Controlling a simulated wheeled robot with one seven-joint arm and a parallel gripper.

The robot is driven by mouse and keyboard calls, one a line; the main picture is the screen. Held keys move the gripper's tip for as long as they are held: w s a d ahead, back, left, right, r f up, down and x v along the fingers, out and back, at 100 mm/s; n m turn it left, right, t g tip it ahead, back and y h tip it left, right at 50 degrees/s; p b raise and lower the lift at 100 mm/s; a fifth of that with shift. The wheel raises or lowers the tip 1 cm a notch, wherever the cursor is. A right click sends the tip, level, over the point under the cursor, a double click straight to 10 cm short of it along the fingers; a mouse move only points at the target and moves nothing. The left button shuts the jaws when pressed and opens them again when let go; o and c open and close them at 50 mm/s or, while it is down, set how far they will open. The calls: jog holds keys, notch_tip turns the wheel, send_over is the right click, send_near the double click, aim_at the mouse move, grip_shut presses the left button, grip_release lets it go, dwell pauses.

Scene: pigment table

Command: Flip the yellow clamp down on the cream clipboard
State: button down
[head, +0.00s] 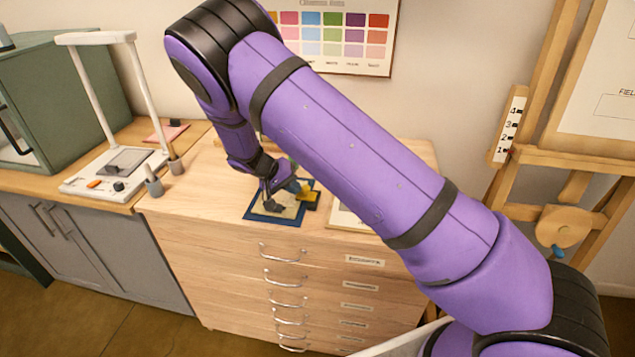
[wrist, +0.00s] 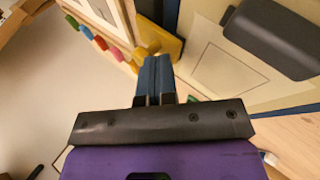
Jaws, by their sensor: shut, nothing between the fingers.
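The cream clipboard (head: 288,210) lies on a dark blue mat on the drawer cabinet. It also shows in the wrist view (wrist: 205,68), with a thin drawn rectangle on it. The yellow clamp (head: 312,197) is at its right side in the head view. In the wrist view the yellow clamp (wrist: 172,46) is just beyond my fingertips, partly hidden by them; I cannot tell its angle or whether they touch it. My gripper (wrist: 158,60) is shut and empty, its blue fingers together. In the head view my gripper (head: 291,185) is low over the clipboard.
A dark grey block (wrist: 272,38) lies on the clipboard. Several small coloured pieces (wrist: 100,42) sit in a row left of the clamp in the wrist view. A white-framed stand (head: 110,170) is to the left. The cabinet top (head: 195,190) is clear left of the mat.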

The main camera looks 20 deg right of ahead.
jog(key=shift+w+a+f+g+h, duration=0.1)
jog(key=shift+a+f+g+h, duration=0.05)
jog(key=shift+f+g+h, duration=0.2)
jog(key=shift+a+f, duration=0.1)
jog(key=shift+f, duration=0.05)
jog(key=shift+f, duration=0.15)
jog(key=shift+w, duration=0.1)
dwell(0.3)
jog(key=shift+r, duration=0.3)
jog(key=r, duration=0.4)
jog(key=shift+a, duration=0.4)
jog(key=a+f+v, duration=0.1)
jog(key=v, duration=0.8)
jog(key=shift+w, duration=0.15)
